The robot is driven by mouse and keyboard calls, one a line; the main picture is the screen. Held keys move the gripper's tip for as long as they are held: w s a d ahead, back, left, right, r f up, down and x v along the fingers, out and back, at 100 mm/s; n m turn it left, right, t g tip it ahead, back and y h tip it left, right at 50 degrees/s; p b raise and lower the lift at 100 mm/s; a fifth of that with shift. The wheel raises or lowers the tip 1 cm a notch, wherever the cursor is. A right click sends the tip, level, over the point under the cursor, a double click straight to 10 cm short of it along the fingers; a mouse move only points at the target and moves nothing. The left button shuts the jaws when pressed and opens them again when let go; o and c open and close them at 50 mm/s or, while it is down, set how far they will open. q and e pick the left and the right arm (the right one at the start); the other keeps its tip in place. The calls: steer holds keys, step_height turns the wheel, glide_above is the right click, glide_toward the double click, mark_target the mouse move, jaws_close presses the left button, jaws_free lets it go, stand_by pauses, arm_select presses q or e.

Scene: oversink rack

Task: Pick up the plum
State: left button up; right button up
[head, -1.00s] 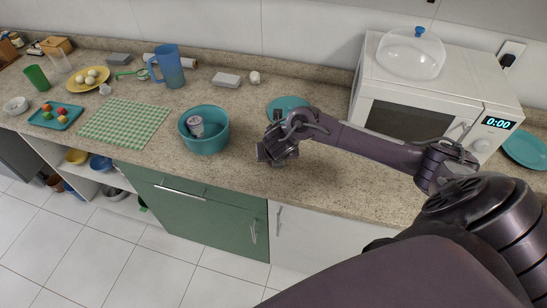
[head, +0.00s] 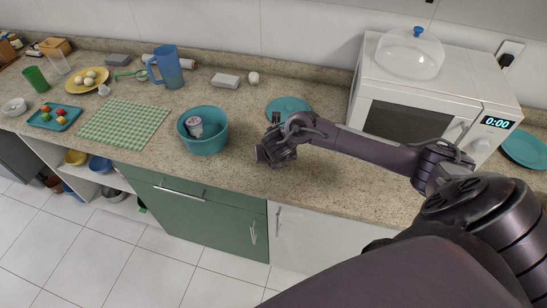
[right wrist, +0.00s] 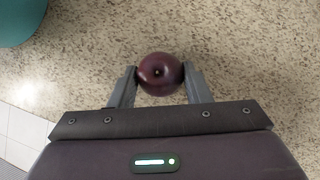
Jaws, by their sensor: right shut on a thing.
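The plum (right wrist: 160,73) is dark purple and round, and shows in the right wrist view between the two fingertips of my right gripper (right wrist: 160,82). The gripper is shut on it, with a finger touching each side. In the head view my right gripper (head: 268,155) is over the counter, just right of the teal bowl; the plum is hidden there behind the gripper. My left gripper is not in view.
The teal bowl (head: 212,143) holds a small can (head: 195,126). A teal plate (head: 288,106) lies behind my right gripper, and a white microwave (head: 410,120) stands to the right. A green checked cloth (head: 122,126) lies to the left. Counter in front of the microwave is clear.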

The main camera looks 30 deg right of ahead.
steer(key=shift+r, duration=0.1)
step_height(320, 180, up, 20)
steer(key=p, duration=0.8)
steer(key=w+a+f+b, duration=0.3)
steer(key=w+a+b, duration=0.2)
steer(key=w, duration=0.4)
steer(key=w+a+f+b, duration=0.4)
steer(key=w+a+b, duration=0.1)
steer(key=w, duration=0.3)
steer(key=shift+w+a+b, duration=0.3)
steer(key=shift+w+a, duration=0.05)
steer(key=shift+a, duration=0.2)
steer(key=shift+w+d, duration=0.25)
steer(key=shift+w, duration=0.15)
